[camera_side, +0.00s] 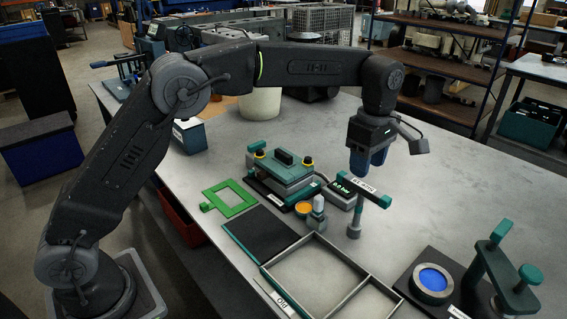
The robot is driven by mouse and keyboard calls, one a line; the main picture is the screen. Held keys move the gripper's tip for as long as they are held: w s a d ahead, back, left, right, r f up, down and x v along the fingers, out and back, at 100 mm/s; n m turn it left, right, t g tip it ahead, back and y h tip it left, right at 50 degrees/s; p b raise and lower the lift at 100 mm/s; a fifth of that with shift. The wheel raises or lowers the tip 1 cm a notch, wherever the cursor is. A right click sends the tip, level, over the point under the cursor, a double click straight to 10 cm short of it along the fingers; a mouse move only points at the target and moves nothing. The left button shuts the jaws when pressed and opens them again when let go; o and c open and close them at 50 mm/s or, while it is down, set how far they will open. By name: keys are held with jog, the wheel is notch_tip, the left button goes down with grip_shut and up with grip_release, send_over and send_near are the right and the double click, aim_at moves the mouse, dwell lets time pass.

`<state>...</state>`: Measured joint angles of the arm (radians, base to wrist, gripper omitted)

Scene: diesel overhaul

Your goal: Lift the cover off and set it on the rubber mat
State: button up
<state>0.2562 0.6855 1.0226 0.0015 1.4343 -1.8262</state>
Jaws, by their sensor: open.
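The cover (283,171) appears to be the grey-teal top of a block assembly near the table's middle. It has a dark raised handle (286,158) and a yellow-ringed knob at each of two corners. It sits on the assembly, and its underside is hidden. The flat black rubber mat (262,237) lies in front of it with a bare top. My gripper (368,166) points down, open and empty, to the right of the cover and above the table. It is apart from the cover.
A T-shaped teal-topped tool (354,212) stands below my gripper, beside a "0.0 bar" gauge box (341,189). A green gasket frame (230,199) lies left of the mat. A compartment tray (318,237) adjoins the mat. A blue-centred fixture (432,281) and clamp stand at right.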

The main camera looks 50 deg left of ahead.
jog(key=w+a+r, duration=0.2)
jog(key=a, duration=1)
send_over(283, 153)
jog(key=f, duration=0.7)
jog(key=shift+w+a, duration=0.1)
jog(key=shift+a, duration=0.3)
jog(key=shift+d+f, duration=0.2)
jog(key=shift+f, duration=1.2)
jog(key=shift+d+f, duration=0.15)
jog(key=shift+f, duration=1.25)
grip_shut()
